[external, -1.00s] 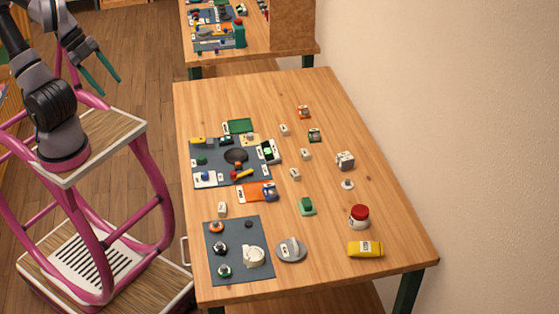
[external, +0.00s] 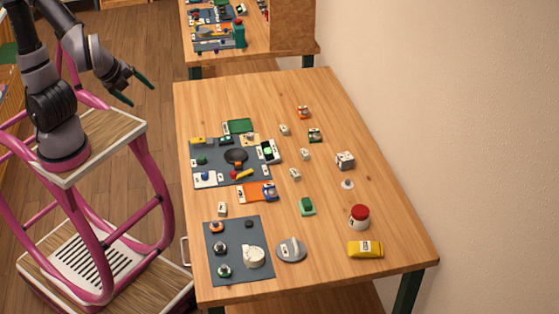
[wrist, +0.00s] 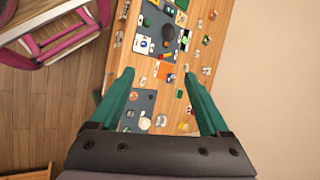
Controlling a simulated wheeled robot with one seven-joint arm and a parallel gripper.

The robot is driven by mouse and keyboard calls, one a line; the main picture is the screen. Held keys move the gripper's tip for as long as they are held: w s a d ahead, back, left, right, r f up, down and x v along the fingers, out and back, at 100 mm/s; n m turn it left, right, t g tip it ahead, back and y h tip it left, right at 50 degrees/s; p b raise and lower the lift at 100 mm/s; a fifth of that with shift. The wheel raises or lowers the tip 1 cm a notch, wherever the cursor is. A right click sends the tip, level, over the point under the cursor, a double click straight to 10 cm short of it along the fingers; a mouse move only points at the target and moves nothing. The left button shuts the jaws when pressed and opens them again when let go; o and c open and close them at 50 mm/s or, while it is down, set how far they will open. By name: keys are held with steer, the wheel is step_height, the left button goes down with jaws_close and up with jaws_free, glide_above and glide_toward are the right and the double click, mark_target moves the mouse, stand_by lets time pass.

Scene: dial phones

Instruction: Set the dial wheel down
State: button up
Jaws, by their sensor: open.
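My gripper (external: 141,95) is open and empty, in the air to the left of the work table. In the wrist view my gripper (wrist: 159,76) shows its two green fingers spread wide, with the table far beyond them. A white round part (external: 253,257) lies on the front dark mat (external: 238,277). A grey disc with a raised ridge (external: 291,250) lies on bare wood just right of that mat. No label marks either as the dial wheel, so I cannot tell which it is. Both are well apart from my gripper.
The wooden table (external: 335,235) also holds a back dark mat (external: 207,155) with several small parts, a red-lidded jar (external: 359,217), a yellow packet (external: 366,249) and a green block (external: 306,206). A wall runs along the right. A second table (external: 262,42) stands behind.

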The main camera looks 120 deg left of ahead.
steer(key=w+a+f+m+g+y, duration=0.2)
steer(key=w+a+f+m+y, duration=0.2)
steer(key=a+y, duration=0.3)
steer(key=m+t, duration=1.1)
steer(key=m, duration=0.4)
glide_above(212, 226)
steer(key=s+a, duration=0.4)
steer(key=s, duration=0.1)
step_height(212, 226, down, 18)
steer(key=d+f+m+h, duration=0.1)
steer(key=d+f+h, duration=0.1)
steer(key=f, duration=0.3)
steer(key=d+f+m+t+h, duration=0.1)
steer(key=d+f+m+h, duration=0.1)
steer(key=f, duration=0.3)
steer(key=d+f+m+t+h, duration=0.1)
steer(key=d+f+m+h, duration=0.1)
steer(key=f, duration=0.3)
steer(key=shift+s+d+f+h, duration=0.1)
steer(key=shift+s+d+h, duration=0.15)
steer(key=shift+d, duration=0.15)
steer(key=shift+s+d+f+h, duration=0.1)
steer(key=shift+d+h, duration=0.15)
steer(key=shift+d, duration=0.15)
steer(key=x, duration=0.7)
steer(key=shift+w, duration=0.1)
jaws_close()
